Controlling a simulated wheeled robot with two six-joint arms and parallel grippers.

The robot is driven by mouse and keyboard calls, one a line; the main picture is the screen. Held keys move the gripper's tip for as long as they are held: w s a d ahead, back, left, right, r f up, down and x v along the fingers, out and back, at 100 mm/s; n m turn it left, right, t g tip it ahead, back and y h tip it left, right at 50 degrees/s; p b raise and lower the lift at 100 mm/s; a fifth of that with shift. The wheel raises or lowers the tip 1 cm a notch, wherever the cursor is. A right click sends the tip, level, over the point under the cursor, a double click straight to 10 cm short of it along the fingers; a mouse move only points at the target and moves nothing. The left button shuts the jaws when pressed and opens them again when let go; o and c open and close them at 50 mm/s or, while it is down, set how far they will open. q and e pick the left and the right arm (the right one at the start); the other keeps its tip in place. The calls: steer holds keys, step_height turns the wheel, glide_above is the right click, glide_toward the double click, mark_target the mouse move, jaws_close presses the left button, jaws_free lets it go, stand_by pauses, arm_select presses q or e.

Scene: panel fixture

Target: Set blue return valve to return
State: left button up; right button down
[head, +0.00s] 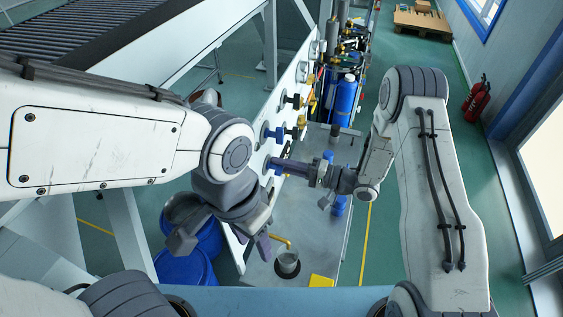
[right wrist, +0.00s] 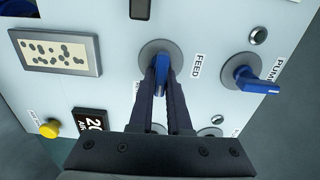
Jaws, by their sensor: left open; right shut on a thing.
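A blue valve handle (right wrist: 161,72) on a round grey base sits on the white panel, beside the label FEED. My right gripper (right wrist: 162,80) is shut on this handle, one finger on each side. In the head view my right gripper (head: 279,166) reaches the panel from the right. A second blue valve handle (right wrist: 258,82) sits to the right, by a partly cut-off label starting PUM; it points right and nothing touches it. No label reading RETURN is legible. My left gripper (head: 222,246) is open and empty, low in front of the panel.
Blue drums (head: 186,268) stand below my left arm.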

stand_by(0.4)
steer(key=c, duration=0.9)
jaws_free()
steer(key=b+v, duration=0.3)
steer(key=v, duration=0.7)
steer(key=shift+s+d+b, duration=0.1)
steer(key=shift+d+b, duration=0.1)
steer(key=shift+b, duration=0.15)
